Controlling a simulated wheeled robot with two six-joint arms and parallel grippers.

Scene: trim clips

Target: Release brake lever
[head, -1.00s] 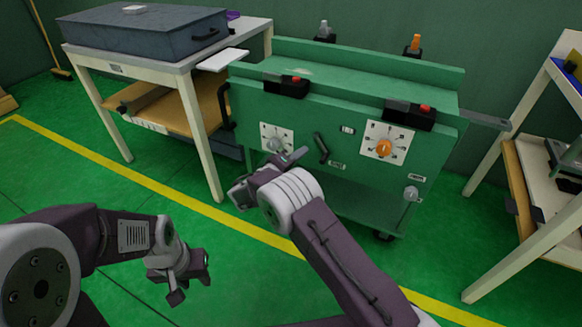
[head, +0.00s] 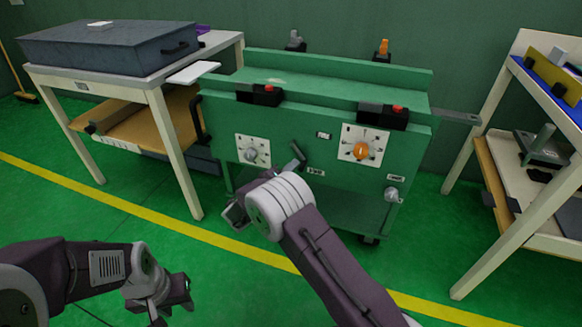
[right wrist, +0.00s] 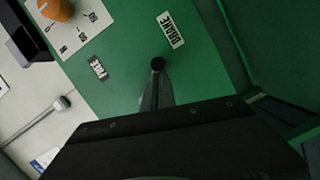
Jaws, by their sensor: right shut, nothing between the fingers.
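My left gripper (head: 171,306) looks open and empty, low over the floor.
The dial with the orange knob (head: 362,150) is right of the lever; the grey-knob dial (head: 252,151) is left. A grey knob (head: 392,194) sits lower right. A table with a grey case (head: 110,48) stands left, a shelf (head: 497,165) right. The floor in front is open.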

